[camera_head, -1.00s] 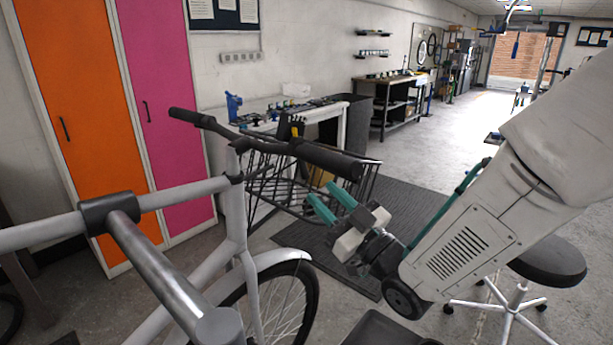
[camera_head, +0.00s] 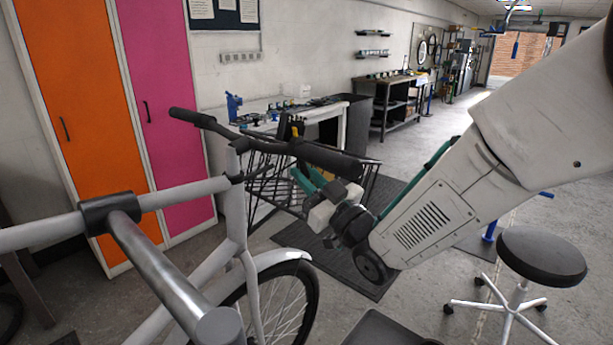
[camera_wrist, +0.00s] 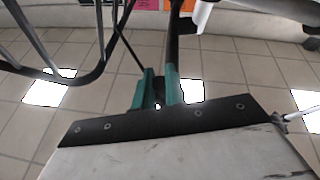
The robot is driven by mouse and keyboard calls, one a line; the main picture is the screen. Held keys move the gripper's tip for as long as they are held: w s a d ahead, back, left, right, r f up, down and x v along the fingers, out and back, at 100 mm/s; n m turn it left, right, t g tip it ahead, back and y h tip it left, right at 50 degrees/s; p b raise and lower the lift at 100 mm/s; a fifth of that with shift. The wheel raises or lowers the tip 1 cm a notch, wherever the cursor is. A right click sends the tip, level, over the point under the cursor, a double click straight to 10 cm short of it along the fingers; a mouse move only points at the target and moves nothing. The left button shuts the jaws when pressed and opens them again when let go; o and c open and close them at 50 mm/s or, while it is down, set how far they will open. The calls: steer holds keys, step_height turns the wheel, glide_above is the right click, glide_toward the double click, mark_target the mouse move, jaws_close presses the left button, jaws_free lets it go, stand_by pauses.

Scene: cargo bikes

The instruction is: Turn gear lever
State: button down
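The bike's handlebar ends in a black grip (camera_head: 330,158) in the head view. A small black part with a yellow piece (camera_head: 296,130) shows just above the handlebar; I cannot tell whether it is the gear lever or something on the bench behind. My gripper (camera_head: 302,172), with teal fingers, is just below the black grip, in front of the basket. Its fingers are apart with nothing seen between them. They also show apart in the wrist view (camera_wrist: 158,85), beside a dark bar (camera_wrist: 173,40). No gear lever shows clearly there.
The black wire basket (camera_head: 262,185) is close to my fingers. The grey frame (camera_head: 170,190) fills the lower left. A stool (camera_head: 542,257) stands at the right. A workbench (camera_head: 340,110) is behind the basket.

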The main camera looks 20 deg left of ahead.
steer(key=shift+s, duration=0.1)
steer(key=s+a+r+m+t+h, duration=0.2)
steer(key=s+m+h, duration=0.4)
steer(key=m, duration=0.9)
steer(key=shift+a+r+t, duration=0.2)
steer(key=shift+a+t, duration=0.05)
steer(key=shift+t, duration=0.05)
stand_by(0.3)
steer(key=c, duration=1.5)
jaws_free()
steer(key=shift+o, duration=0.2)
